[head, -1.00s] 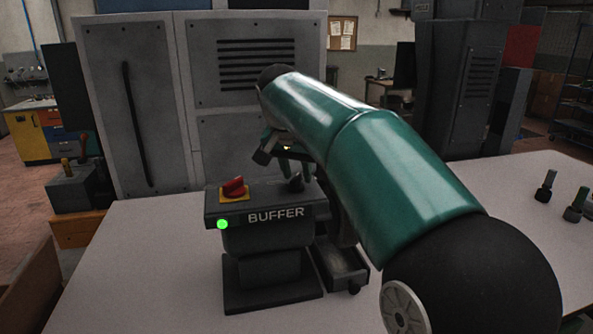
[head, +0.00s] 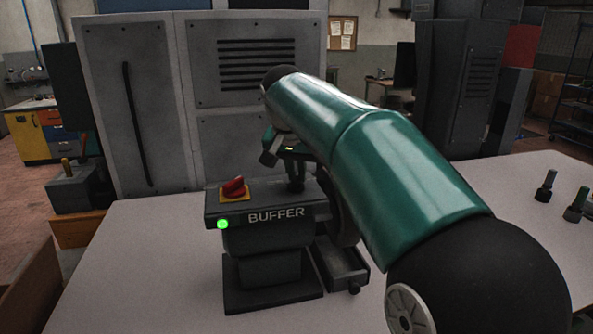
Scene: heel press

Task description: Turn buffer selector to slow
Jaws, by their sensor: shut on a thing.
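The BUFFER control box (head: 277,214) stands on the pale bench at the picture's middle, with a green light lit on its front. A red switch (head: 234,187) on a yellow plate sits at the left of its top. The black buffer selector knob (head: 296,187) is on the right of the top and is mostly hidden by my gripper. My gripper (head: 295,176) points down over the knob, shut on it. The knob's pointing direction and its marks cannot be made out.
My green arm covers the right of the box. A small dark open tray (head: 343,268) sits beside the box. Dark pegs (head: 546,187) stand at the bench's right. A grey cabinet (head: 140,110) rises behind. The bench's front left is clear.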

